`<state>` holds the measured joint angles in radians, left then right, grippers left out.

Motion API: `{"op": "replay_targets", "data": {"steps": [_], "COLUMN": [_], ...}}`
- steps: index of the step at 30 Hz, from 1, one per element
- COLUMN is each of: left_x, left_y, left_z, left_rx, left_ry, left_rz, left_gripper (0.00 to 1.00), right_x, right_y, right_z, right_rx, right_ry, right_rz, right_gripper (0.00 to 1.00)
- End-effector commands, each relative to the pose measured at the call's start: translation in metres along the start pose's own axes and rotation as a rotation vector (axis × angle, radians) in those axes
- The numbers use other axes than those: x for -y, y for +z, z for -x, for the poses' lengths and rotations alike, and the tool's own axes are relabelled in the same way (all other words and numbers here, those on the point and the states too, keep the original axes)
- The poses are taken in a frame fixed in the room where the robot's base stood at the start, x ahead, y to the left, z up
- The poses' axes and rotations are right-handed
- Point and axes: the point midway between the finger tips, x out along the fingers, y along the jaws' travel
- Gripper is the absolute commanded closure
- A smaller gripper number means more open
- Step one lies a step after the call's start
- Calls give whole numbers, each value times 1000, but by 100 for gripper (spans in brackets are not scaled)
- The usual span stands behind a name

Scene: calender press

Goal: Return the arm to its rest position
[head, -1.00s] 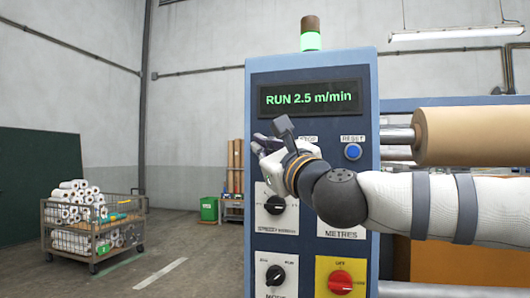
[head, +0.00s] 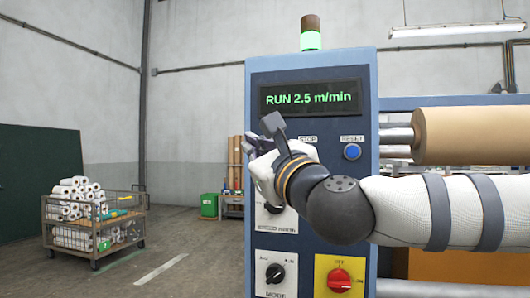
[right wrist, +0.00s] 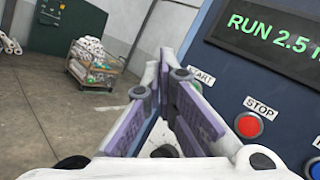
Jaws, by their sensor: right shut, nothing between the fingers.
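My right arm comes in from the right across the front of the blue control panel (head: 315,80). My right gripper (head: 252,146) is at the panel's left edge, below the display. In the right wrist view its fingers (right wrist: 168,75) are together, with nothing between them. The green display (head: 310,98) reads RUN 2.5 m/min. The red STOP button (right wrist: 248,124) shows in the right wrist view, to the right of the fingers and apart from them. The START label is partly hidden by a finger. My left gripper is not in view.
The blue RESET button (head: 352,152), mode knob (head: 275,273) and red switch on yellow (head: 339,280) are close to my arm. A brown roll (head: 470,135) lies at the right. A wire cart (head: 95,235) with white rolls stands at the left. Floor between is open.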

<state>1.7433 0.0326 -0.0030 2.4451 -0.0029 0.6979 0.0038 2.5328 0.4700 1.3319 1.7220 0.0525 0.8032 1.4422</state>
Motion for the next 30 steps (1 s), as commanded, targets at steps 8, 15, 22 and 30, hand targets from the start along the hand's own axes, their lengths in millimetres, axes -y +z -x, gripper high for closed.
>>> {"op": "replay_targets", "data": {"steps": [8, 15, 22, 30], "left_x": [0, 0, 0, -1], "left_y": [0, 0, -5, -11], "left_z": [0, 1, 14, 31], "left_rx": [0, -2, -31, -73], "left_ry": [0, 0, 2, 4], "left_rz": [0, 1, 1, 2], "left_gripper": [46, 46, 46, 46], "right_x": [0, -8, -123, -245], "right_y": [0, -8, -140, -303], "right_z": [0, 1, 49, 223], "right_rx": [0, -14, -207, -353], "right_ry": [0, 16, 307, 864], "right_rz": [0, 19, 355, 798], "right_gripper": [100, 100, 100, 100]}}
